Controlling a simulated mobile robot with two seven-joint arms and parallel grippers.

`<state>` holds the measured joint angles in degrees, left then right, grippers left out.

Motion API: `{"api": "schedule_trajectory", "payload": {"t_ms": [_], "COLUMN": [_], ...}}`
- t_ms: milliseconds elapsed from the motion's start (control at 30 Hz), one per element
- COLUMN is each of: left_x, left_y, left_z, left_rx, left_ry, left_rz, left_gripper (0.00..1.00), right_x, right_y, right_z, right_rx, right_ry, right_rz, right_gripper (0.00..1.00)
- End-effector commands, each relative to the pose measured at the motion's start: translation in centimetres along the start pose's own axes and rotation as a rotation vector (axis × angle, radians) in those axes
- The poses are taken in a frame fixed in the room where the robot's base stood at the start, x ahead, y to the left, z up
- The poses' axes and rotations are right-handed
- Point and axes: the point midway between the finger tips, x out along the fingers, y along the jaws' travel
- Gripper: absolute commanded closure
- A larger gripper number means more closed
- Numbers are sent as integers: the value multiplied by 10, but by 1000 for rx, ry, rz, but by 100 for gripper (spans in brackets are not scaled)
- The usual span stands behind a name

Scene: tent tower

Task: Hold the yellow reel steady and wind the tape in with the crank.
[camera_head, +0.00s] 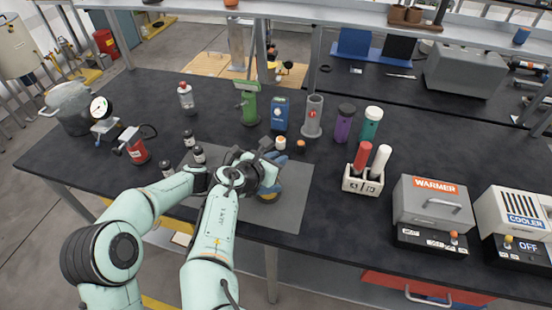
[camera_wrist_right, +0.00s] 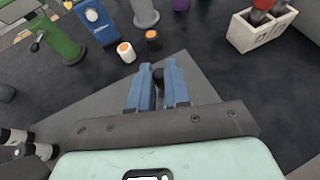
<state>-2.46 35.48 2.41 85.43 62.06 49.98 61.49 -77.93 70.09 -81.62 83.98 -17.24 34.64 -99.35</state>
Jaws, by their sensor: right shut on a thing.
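The grey mat (camera_head: 290,208) lies under the work. Small orange-topped jars (camera_head: 281,143) stand just behind it. A white caddy (camera_head: 362,180) with a red and a white cylinder, then the warmer box (camera_head: 432,205), stand to the right. Several dark-capped bottles stand left.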

Motion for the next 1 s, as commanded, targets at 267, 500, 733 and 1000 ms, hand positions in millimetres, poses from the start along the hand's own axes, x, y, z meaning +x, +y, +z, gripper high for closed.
{"api": "schedule_trajectory", "payload": {"t_ms": [267, 500, 733, 1000], "left_x": [-1, -1, -1, 0], "left_y": [2, 2, 1, 1], "left_z": [-1, -1, -1, -1], "left_rx": [-4, -4, -3, -2], "left_ry": [2, 2, 2, 2], "left_rz": [6, 6, 4, 3], "left_gripper": [86, 86, 86, 86], "right_x": [-1, -1, -1, -27], "right_y": [0, 0, 0, 1], "right_z": [1, 2, 1, 1], "right_rx": [4, 3, 3, 3], "right_ry": [-3, -4, -2, -1], "right_rz": [-9, -8, -8, -3], "right_gripper": [100, 72, 72, 72]}}
